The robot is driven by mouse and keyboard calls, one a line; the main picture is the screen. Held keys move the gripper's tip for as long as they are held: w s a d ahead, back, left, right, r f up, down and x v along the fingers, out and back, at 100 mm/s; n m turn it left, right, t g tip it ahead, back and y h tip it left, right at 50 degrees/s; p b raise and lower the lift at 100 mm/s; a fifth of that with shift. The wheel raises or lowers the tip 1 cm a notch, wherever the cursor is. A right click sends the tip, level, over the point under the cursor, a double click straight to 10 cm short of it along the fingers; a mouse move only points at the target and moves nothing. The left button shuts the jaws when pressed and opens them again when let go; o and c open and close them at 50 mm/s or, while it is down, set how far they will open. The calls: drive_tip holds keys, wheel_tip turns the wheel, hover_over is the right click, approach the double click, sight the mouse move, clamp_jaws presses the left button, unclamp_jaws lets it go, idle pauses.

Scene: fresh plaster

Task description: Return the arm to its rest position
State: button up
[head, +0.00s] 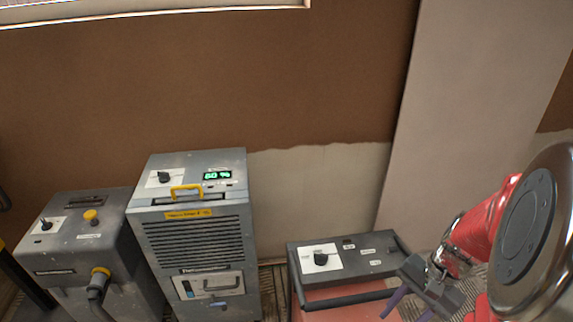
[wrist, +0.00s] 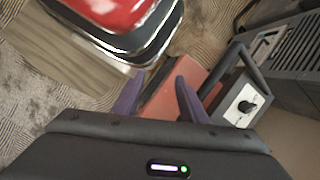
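My gripper (head: 405,314) is at the lower right of the head view, at the end of my red and silver arm. Its purple fingers point down, and part of them is cut off by the frame's lower edge. In the wrist view, the two purple fingers of my gripper (wrist: 159,77) stand apart with nothing between them, so it is open and empty. My arm is bent at the right side of the head view. The gripper appears beside the right end of a red machine with a grey top (head: 375,268); I cannot tell the distance between them.
A grey dehumidifier (head: 195,240) with a yellow handle and a lit "60 %" display stands left of the red machine. A grey box with a hose (head: 85,250) stands at far left. A brown plaster wall (head: 200,80) and pale panel (head: 470,100) rise behind.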

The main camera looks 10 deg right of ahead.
drive_tip(key=w+a+r+n+t+h, duration=0.2)
drive_tip(key=a+r+n+t, duration=0.1)
drive_tip(key=a+r+n, duration=0.3)
drive_tip(key=w+a+r+n+t+h, duration=0.1)
drive_tip(key=a+r+n+t, duration=0.2)
drive_tip(key=a+r+n, duration=0.3)
drive_tip(key=a+r, duration=0.4)
drive_tip(key=r, duration=0.2)
drive_tip(key=shift+w+r+n+h, duration=0.15)
drive_tip(key=shift+w+n+h, duration=0.15)
drive_tip(key=shift+w+h, duration=0.1)
